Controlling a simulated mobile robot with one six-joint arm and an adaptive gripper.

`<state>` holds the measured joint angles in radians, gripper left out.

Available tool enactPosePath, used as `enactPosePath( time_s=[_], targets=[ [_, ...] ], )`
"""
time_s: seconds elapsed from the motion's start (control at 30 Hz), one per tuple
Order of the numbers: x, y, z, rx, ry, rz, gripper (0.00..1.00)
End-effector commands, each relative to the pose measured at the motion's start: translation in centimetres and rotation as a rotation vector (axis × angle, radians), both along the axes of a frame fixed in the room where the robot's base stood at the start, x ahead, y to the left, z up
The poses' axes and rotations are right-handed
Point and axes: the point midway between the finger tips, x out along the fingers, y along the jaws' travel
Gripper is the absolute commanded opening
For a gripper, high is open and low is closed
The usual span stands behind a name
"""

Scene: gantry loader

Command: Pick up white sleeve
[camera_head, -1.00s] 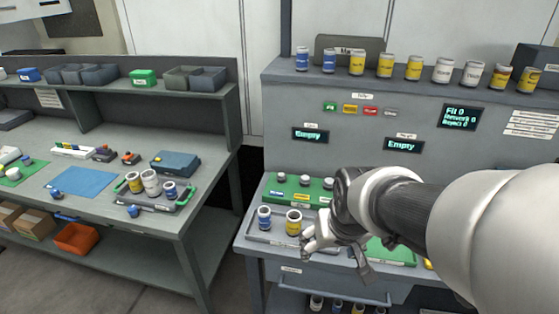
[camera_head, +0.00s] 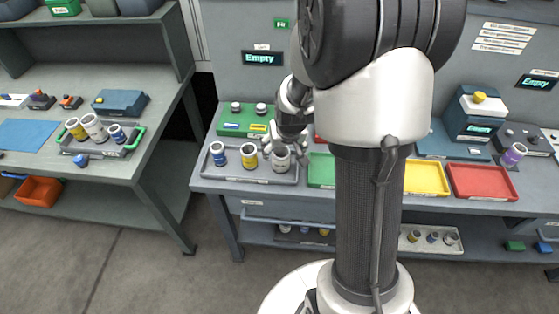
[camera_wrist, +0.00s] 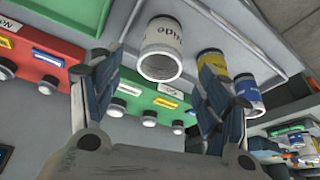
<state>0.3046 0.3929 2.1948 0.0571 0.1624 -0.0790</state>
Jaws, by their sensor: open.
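A white sleeve (camera_head: 280,158) stands upright at the right end of a grey tray (camera_head: 239,176) on the loader bench, beside a yellow sleeve (camera_head: 249,156) and a blue sleeve (camera_head: 219,155). My gripper (camera_head: 281,145) is at the white sleeve's far side and overlaps its top in the head view. In the wrist view my gripper (camera_wrist: 165,80) is open and empty, and the white sleeve (camera_wrist: 160,52) shows between and beyond its fingers. I cannot tell whether they touch it. Part of the bench is hidden behind my arm.
A green panel with knobs (camera_head: 243,122) stands just behind the tray. Green (camera_head: 321,170), yellow (camera_head: 427,178) and red (camera_head: 482,182) trays lie to the right. Another tray (camera_head: 112,149) with sleeves, one of them white (camera_head: 95,127), sits on the left bench.

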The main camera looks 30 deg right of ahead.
Motion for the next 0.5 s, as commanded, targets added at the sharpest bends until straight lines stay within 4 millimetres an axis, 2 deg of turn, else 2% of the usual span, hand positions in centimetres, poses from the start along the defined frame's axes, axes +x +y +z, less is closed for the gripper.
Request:
enactPosePath(
  time_s=[0.03,0.27,0.5],
  targets=[
    [0.2,-0.1,-0.8,0.000,0.001,0.000,0.70],
    [0.7,-0.2,-1.7,0.000,-0.001,0.000,0.70],
    [1.5,-0.3,-5.1,0.000,0.001,0.000,0.70]
  ],
)
